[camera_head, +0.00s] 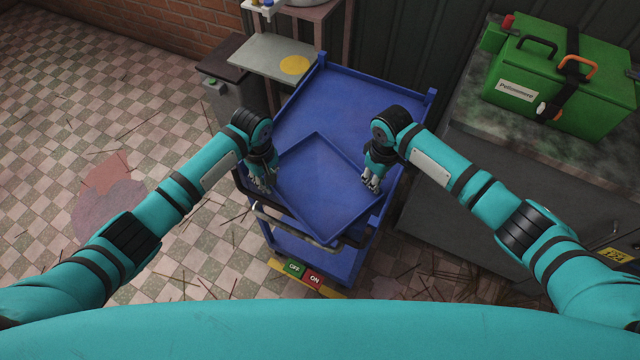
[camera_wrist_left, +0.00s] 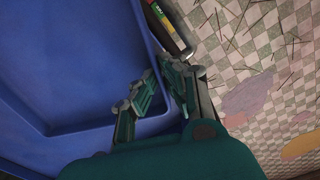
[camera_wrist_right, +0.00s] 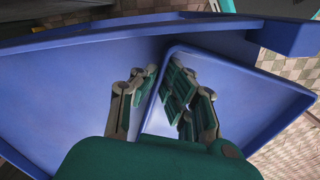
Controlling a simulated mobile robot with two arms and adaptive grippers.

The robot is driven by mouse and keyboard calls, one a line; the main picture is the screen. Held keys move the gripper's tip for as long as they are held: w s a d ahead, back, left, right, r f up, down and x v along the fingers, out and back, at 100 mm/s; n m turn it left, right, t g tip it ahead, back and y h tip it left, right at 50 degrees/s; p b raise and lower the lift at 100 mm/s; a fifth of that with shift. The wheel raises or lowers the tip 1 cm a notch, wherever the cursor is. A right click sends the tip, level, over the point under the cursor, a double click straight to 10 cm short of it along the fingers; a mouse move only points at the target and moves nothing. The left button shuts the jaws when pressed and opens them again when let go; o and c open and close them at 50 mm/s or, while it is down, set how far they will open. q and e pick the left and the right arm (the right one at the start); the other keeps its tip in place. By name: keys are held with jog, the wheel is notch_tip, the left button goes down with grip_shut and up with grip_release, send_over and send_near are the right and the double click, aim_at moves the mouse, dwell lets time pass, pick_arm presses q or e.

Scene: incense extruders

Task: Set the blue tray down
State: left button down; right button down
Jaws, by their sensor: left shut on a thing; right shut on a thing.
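The blue tray (camera_head: 325,185) is a shallow square with a raised rim. It is turned at an angle over the near part of the blue cart's top (camera_head: 370,95). My left gripper (camera_head: 262,182) is shut on its left rim. My right gripper (camera_head: 371,180) is shut on its right rim. In the right wrist view the fingers (camera_wrist_right: 160,100) straddle the wall of the tray (camera_wrist_right: 240,110), with the cart top beside it. The left fingers (camera_wrist_left: 152,98) partly hide their grip. The tray is empty. Whether its underside touches the cart top is hidden.
The far part of the cart top is bare, with raised corner posts. A dark handle bar (camera_head: 290,228) crosses the cart's near side. A green box (camera_head: 560,80) stands on the right cabinet.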

dwell(0.4)
